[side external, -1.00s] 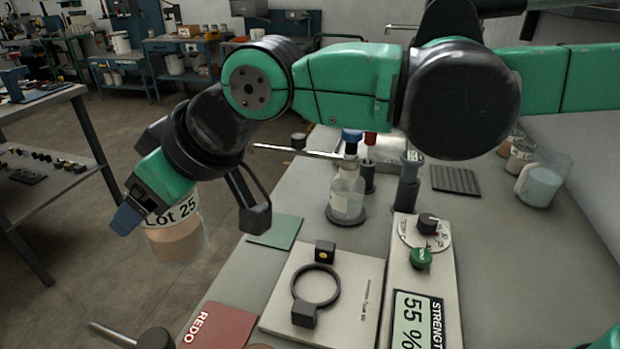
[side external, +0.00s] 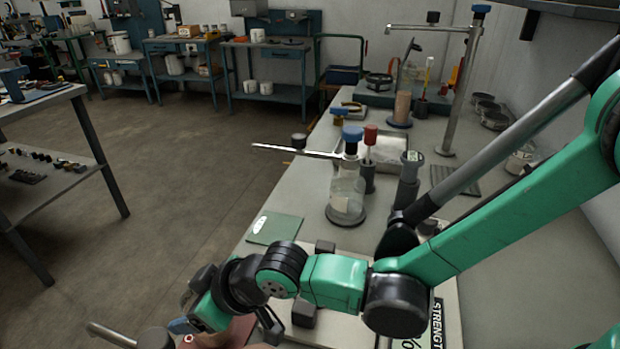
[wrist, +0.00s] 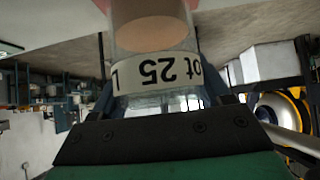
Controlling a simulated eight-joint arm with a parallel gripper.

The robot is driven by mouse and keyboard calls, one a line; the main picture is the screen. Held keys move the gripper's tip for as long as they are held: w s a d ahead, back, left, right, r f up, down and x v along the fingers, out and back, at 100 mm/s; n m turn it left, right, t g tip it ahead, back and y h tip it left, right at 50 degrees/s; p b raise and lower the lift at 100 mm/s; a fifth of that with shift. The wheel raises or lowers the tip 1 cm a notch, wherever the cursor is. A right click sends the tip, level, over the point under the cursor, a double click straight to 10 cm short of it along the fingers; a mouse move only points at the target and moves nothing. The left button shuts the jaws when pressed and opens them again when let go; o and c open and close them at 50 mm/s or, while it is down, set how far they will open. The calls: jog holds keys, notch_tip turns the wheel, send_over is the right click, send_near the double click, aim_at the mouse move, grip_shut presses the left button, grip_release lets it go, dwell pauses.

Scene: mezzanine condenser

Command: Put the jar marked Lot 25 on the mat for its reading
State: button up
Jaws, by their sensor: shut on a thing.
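The jar marked Lot 25 (wrist: 155,35) is in my gripper (wrist: 160,88); the label appears upside down in the wrist view. It is clear glass with brownish contents. My gripper (side external: 226,326) is low at the bottom left of the side view, at the bench's near-left part, and mostly hides the jar there. Pinkish-red surface shows by the jar's base in the wrist view, apparently the red mat (wrist: 208,5). Whether the jar touches it I cannot tell. A green mat (side external: 285,229) with a white oval mark lies bare beyond my gripper.
The strength meter (side external: 437,322) is largely hidden by my arm, its reading unreadable. A flask with a blue stopper (side external: 346,190), a dark cylinder (side external: 408,180) and a tall metal stand (side external: 462,90) are farther back. A metal rod (side external: 285,150) juts left over the bench edge.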

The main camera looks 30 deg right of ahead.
jog(key=shift+f, duration=0.35)
jog(key=o, duration=1.3)
jog(key=shift+f, duration=0.1)
jog(key=v, duration=1.2)
jog(key=d+r+m+h, duration=0.1)
jog(key=d+m+h, duration=0.5)
jog(key=d, duration=2)
jog(key=m, duration=0.3)
jog(key=shift+s+d+r+h, duration=0.15)
jog(key=shift+s+r+h, duration=0.1)
jog(key=shift+h, duration=0.05)
